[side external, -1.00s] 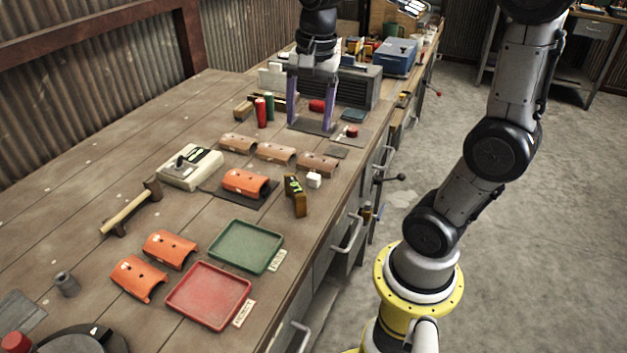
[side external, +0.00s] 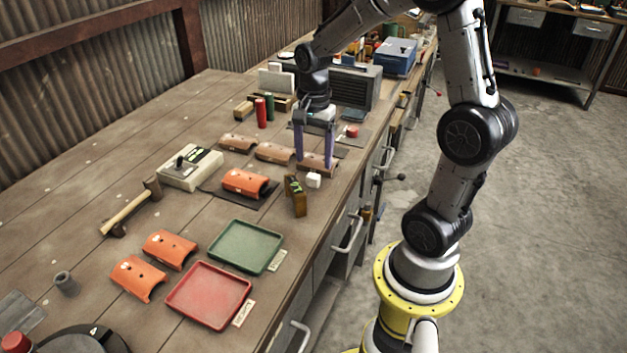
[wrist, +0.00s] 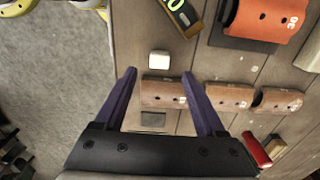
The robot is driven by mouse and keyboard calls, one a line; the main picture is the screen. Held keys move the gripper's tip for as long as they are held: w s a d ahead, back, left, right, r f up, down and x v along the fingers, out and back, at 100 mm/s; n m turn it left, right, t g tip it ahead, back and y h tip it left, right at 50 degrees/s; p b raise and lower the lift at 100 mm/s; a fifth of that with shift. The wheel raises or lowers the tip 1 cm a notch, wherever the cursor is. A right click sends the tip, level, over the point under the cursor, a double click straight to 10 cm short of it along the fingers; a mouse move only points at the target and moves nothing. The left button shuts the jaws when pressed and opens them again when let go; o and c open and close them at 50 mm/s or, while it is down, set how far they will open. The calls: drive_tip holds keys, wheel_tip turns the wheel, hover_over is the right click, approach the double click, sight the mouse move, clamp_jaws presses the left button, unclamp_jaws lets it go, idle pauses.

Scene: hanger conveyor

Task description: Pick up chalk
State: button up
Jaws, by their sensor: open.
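The chalk appears to be the small white block (side external: 313,180) on the bench near its front edge. It also shows in the wrist view (wrist: 159,59), just beyond the fingertips and between their lines. My gripper (side external: 314,163) is open and empty, pointing down with its purple fingers on either side of a brown curved piece (side external: 309,158). In the wrist view my gripper (wrist: 159,72) has the brown piece (wrist: 160,92) showing between its fingers. I cannot tell the exact fingertip height above the bench.
A dark box with yellow-green marks (side external: 296,195) stands close beside the white block. An orange curved piece (side external: 243,182) lies on a dark mat to the left. Green (side external: 245,247) and red (side external: 208,296) trays lie nearer. The bench edge is close on the right.

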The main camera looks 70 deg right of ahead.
sight(313, 175)
drive_tip(key=f, duration=0.4)
drive_tip(key=shift+a+f, duration=0.2)
drive_tip(key=shift+f, duration=0.2)
clamp_jaws()
